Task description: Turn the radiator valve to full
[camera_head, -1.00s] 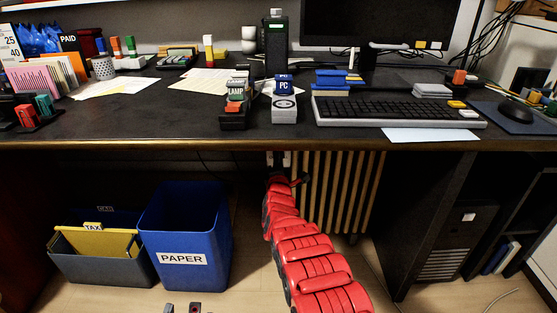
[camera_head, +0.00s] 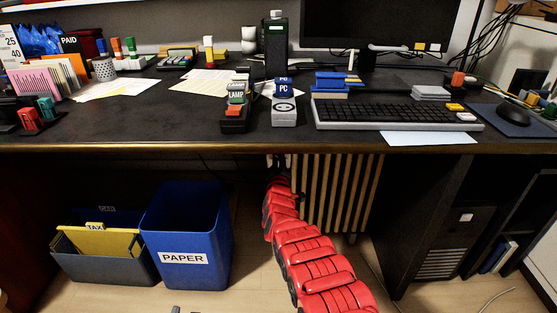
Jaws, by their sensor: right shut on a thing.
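The cream ribbed radiator (camera_head: 335,195) stands under the desk, right of my red right arm. My right arm reaches forward and away to the radiator's upper left end. My right gripper (camera_head: 278,161) is there, small and partly covered by the arm and desk edge. It is shut on the radiator valve, which is mostly hidden; its setting cannot be read. Small dark tips at the bottom edge (camera_head: 176,309) look like my left gripper, almost wholly out of view.
The desk's front edge (camera_head: 240,148) runs just above my right gripper. A blue PAPER bin (camera_head: 185,225) and a grey file box (camera_head: 105,270) stand left of the arm. A dark computer tower (camera_head: 445,240) is at right. Floor between bin and arm is clear.

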